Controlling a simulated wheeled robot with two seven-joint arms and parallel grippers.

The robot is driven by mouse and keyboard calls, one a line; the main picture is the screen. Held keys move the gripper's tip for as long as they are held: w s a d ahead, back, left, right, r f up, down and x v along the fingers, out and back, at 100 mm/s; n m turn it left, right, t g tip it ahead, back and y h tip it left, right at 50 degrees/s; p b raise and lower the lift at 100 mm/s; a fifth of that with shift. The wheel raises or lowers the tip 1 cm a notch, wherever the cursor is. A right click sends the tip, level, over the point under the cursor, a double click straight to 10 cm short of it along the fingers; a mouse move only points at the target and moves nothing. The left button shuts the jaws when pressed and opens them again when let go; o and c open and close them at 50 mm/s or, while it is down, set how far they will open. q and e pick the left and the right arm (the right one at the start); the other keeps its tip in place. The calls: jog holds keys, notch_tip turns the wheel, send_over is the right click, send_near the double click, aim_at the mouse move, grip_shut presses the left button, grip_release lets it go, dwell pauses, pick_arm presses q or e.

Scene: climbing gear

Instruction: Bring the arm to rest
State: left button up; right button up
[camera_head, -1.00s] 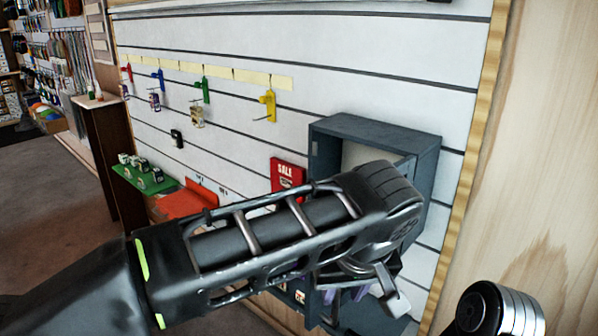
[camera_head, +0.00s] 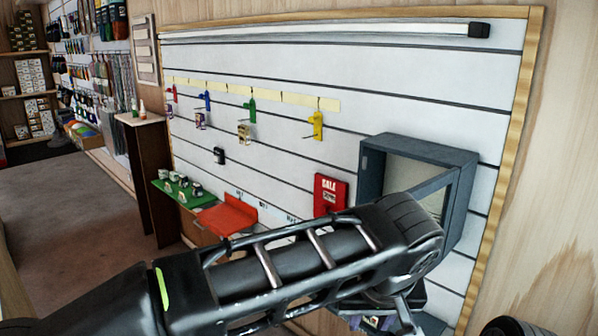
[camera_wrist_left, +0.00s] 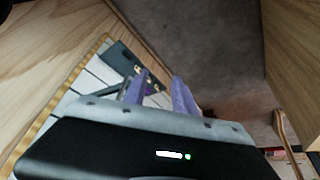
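My left arm reaches in from the lower left in the head view and covers part of the wall display. My left gripper (camera_head: 372,323) hangs below its wrist at the bottom edge, mostly hidden and cut off. In the left wrist view its two purple fingers (camera_wrist_left: 158,92) stand apart, with nothing seen between them. My right gripper is not in view.
A grey cabinet (camera_head: 420,150) with its door ajar is on the slatted wall (camera_head: 300,75), close behind my left wrist. Coloured hooks, a red sale box (camera_head: 329,193), a green tray (camera_head: 170,190) and an orange tray (camera_head: 227,217) are left of it. Open floor (camera_head: 75,230) is at left.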

pick_arm(q)
jog(key=d+f+m+h, duration=0.45)
jog(key=d+f, duration=0.35)
jog(key=d, duration=0.2)
jog(key=a+f+m+g+h, duration=0.1)
jog(key=a+f, duration=0.1)
jog(key=f, duration=0.7)
jog(key=a+f+g+h, duration=0.1)
jog(key=a+f, duration=0.1)
jog(key=f, duration=0.6)
jog(key=s+a+f+n+y, duration=0.2)
jog(key=s+a+f+n, duration=0.15)
jog(key=a+f, duration=1.1)
jog(key=s+a+f+n+g, duration=0.2)
jog(key=s+a+f+n, duration=0.2)
jog(key=s+a+f, duration=0.5)
jog(key=s+f+y, duration=0.1)
jog(key=s+f, duration=0.1)
jog(key=s, duration=0.1)
jog(key=shift+a, duration=0.3)
